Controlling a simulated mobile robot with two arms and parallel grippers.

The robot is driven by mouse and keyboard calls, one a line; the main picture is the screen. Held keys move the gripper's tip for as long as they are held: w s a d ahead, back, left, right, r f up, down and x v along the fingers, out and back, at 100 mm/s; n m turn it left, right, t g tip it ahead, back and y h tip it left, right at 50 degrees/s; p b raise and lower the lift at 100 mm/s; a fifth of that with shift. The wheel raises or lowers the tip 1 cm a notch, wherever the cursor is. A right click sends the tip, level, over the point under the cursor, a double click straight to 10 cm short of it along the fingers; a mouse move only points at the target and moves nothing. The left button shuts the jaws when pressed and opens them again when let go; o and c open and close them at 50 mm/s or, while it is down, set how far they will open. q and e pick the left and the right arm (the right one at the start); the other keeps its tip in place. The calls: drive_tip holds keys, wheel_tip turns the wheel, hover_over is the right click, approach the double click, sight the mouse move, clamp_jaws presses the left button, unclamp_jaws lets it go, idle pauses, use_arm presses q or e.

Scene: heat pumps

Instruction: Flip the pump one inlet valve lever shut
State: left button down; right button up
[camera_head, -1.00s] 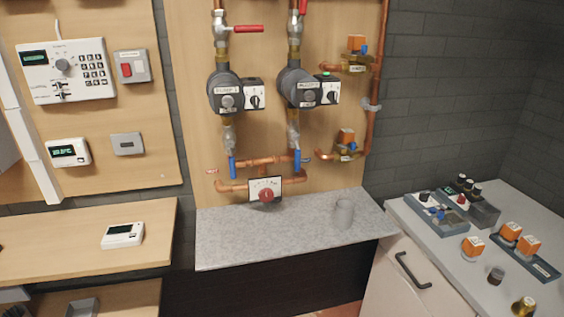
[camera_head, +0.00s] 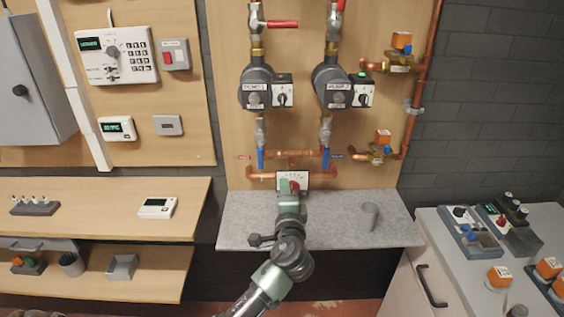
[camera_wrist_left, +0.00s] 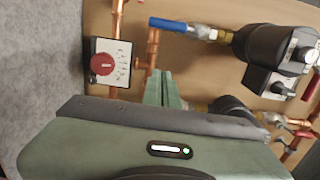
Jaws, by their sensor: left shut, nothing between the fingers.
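Pump one (camera_head: 257,88), black with a switch box, is the left of two pumps on the wooden panel. Below it, a blue valve lever (camera_head: 261,158) hangs down along the pipe. Above it, a red valve lever (camera_head: 283,24) sticks out to the right, across its pipe. I cannot read which is the inlet. My left gripper (camera_head: 290,188) is shut and empty, in front of the mixing dial, below and right of the blue lever. In the left wrist view, the shut fingers (camera_wrist_left: 165,90) show apart from the blue lever (camera_wrist_left: 183,27). My right gripper is out of view.
Pump two (camera_head: 334,87) stands to the right, with its own blue lever (camera_head: 325,158). The red-knobbed dial (camera_wrist_left: 108,63) is close to my left fingers. A grey shelf (camera_head: 330,236) below the pipes carries a cup (camera_head: 370,217). A white counter is at right.

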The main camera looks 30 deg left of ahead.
sight(260, 151)
use_arm(q)
drive_tip(key=shift+r, duration=0.15)
drive_tip(key=shift+a, duration=0.1)
drive_tip(key=w+a+p, duration=0.4)
drive_tip(key=w+a, duration=0.2)
drive_tip(key=a, duration=0.3)
drive_tip(key=shift+w+a, duration=0.15)
drive_tip(key=shift+w, duration=0.25)
